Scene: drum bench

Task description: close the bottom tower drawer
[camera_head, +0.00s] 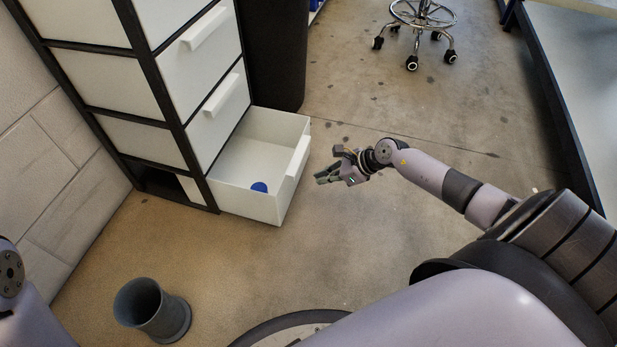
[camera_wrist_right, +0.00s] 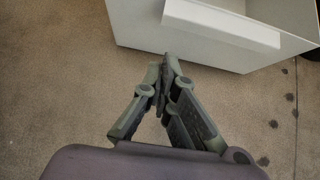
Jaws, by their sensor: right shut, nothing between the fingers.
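The bottom tower drawer (camera_head: 245,203) is pulled out of the drawer tower (camera_head: 172,103) near the floor. It is white inside and out, with a long handle (camera_head: 298,163) on its front. A small blue round thing (camera_head: 259,187) lies inside it. The drawer front also shows at the top of the right wrist view (camera_wrist_right: 180,42), with its handle (camera_wrist_right: 220,22). My right gripper (camera_head: 320,178) is shut and empty, to the right of the drawer front and apart from it. Its fingertips meet in the right wrist view (camera_wrist_right: 167,58). My left gripper is out of view.
A grey flared container (camera_head: 155,308) stands on the floor at the lower left. A black bin-like column (camera_head: 277,55) stands behind the drawer. A wheeled stool (camera_head: 420,18) is at the back.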

